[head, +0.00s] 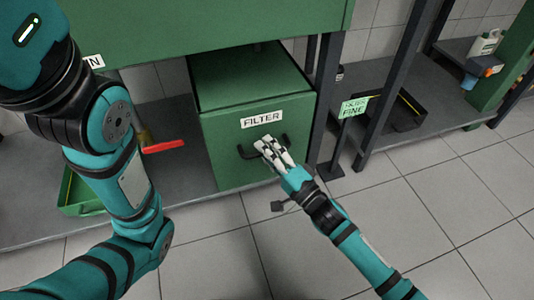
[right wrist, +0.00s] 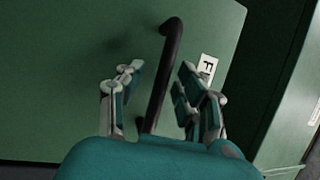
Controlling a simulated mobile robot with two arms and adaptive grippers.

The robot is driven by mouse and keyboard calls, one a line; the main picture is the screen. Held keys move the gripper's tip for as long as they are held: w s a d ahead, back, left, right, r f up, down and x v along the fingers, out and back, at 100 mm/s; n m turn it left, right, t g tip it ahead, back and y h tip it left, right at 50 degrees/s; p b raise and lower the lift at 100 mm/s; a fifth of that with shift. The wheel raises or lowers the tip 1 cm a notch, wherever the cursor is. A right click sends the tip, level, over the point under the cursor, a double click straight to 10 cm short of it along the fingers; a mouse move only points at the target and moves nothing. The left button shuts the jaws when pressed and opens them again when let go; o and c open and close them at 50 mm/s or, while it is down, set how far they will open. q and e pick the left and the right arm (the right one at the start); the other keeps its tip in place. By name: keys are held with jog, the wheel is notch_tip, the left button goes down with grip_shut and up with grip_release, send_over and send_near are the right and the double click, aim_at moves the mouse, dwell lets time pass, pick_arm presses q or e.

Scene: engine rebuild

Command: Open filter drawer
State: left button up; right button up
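The green filter drawer (head: 228,158) sits low under the bench, with a white FILTER label (head: 262,118) on its front. I see no gap around its front, and it looks closed. Its black bar handle (head: 284,140) lies below the label. In the right wrist view the handle (right wrist: 168,75) runs between the two spread finger sets of the gripper (right wrist: 160,85). I cannot tell whether they touch it. My left arm shows at the left, but its gripper is out of view.
A red-handled lever (head: 164,146) is left of the drawer. A small green tray (head: 82,196) lies on the lower shelf. A green sign (head: 354,106) on a dark stand is to the right, near dark posts. The tiled floor before the drawer is mostly clear.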

grip_shut()
dwell(0.6)
